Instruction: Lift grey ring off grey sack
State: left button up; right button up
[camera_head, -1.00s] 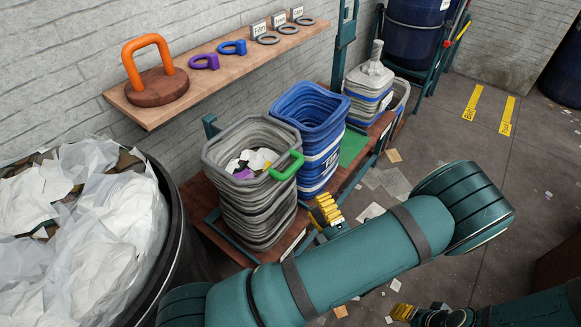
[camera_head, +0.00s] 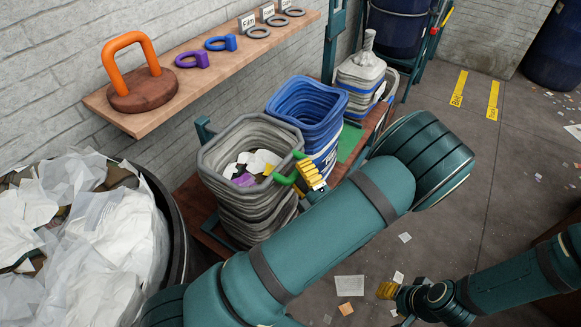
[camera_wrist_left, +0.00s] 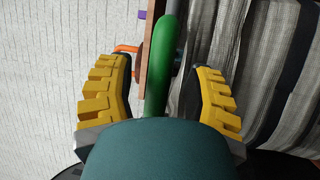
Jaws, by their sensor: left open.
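The grey sack (camera_head: 250,222) stands upright with wrinkled, striped sides and holds scraps of white, yellow and purple. A grey ring (camera_head: 206,163) sits around its open top, with a green handle (camera_head: 285,179) at its right side. My left gripper (camera_head: 311,174) is at this handle. In the left wrist view the green handle (camera_wrist_left: 161,65) passes between the yellow fingers of the open left gripper (camera_wrist_left: 158,100), with gaps on both sides. The striped sack (camera_wrist_left: 265,75) fills the right of that view. My right gripper (camera_head: 388,290) is low at the right, its fingers too small to judge.
A blue sack (camera_head: 306,100) stands close behind the grey one, with a white sack (camera_head: 362,75) farther back. A wall shelf (camera_head: 215,75) above holds an orange-handled weight (camera_head: 145,85) and small rings. A full dark bin (camera_head: 170,205) stands left.

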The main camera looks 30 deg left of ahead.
pick_arm(q)
jog(key=shift+w+a+r, duration=0.1)
jog(key=shift+w+a, duration=0.15)
jog(key=shift+a, duration=0.15)
pick_arm(e)
jog(key=shift+w+a+f, duration=0.1)
jog(key=shift+a, duration=0.2)
pick_arm(q)
grip_shut()
jog(key=shift+r, duration=0.1)
